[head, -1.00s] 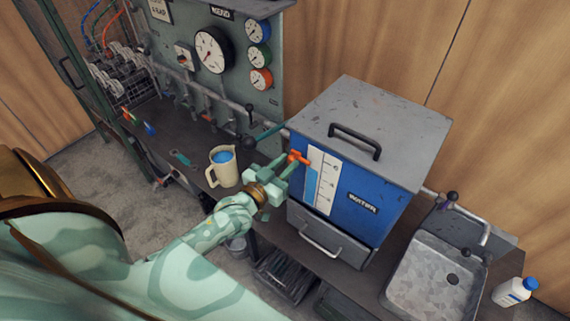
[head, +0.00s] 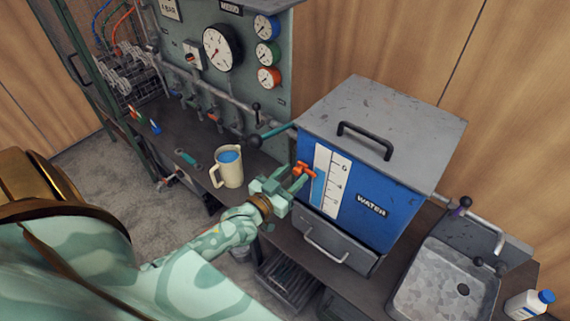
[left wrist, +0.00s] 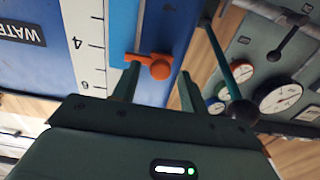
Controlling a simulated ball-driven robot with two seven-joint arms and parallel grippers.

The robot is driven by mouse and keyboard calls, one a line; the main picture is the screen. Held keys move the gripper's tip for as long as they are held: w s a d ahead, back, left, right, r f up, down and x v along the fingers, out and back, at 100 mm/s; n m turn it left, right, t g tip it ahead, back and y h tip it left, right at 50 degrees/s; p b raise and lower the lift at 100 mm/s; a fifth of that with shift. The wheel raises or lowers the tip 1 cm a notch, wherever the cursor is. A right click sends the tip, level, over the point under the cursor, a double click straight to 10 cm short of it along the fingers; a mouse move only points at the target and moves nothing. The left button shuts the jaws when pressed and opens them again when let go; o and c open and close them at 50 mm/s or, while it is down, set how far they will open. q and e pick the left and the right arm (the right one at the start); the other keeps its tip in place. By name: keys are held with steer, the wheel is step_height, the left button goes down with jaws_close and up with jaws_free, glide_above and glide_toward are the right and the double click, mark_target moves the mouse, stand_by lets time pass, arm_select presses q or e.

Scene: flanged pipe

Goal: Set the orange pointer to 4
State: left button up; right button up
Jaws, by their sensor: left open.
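The orange pointer (head: 305,170) sits at the left edge of the white level scale (head: 325,194) on the blue water tank (head: 372,188). In the left wrist view the orange pointer (left wrist: 153,66) has its tip between the marks 4 and 6, seemingly closer to 4. My left gripper (head: 293,184) is open in front of the tank, at the pointer. In the left wrist view the fingers of the left gripper (left wrist: 158,75) stand on either side of the pointer's round knob; firm contact cannot be told. My right gripper is not in view.
A teal-handled lever (head: 272,134) sticks out left of the tank, close to my gripper. A cream jug (head: 229,168) stands on the bench to the left. The gauge panel (head: 237,75) is behind it. A sink (head: 443,290) and a white bottle (head: 527,304) are at right.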

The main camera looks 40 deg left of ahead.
arm_select(q)
steer(key=s+a, duration=0.1)
steer(key=s, duration=1.5)
steer(key=shift+a, duration=0.15)
steer(key=s+a+f+m+g+y+b, duration=0.1)
steer(key=s+f+g, duration=0.5)
steer(key=s+f, duration=0.7)
steer(key=s+f+m+g+b, duration=0.1)
steer(key=s+f+g, duration=0.5)
steer(key=f, duration=1.3)
steer(key=s+d+f+m+g+b, duration=0.1)
steer(key=s+d+f+g+b, duration=0.15)
steer(key=s+f, duration=0.35)
steer(key=s+d+f+g+b, duration=0.1)
steer(key=s+f+g, duration=0.2)
steer(key=s+f, duration=0.25)
steer(key=w+d, duration=0.1)
steer(key=w+d+b, duration=0.1)
steer(key=w, duration=0.1)
steer(key=shift+d+f, duration=0.2)
steer(key=shift+f, duration=0.15)
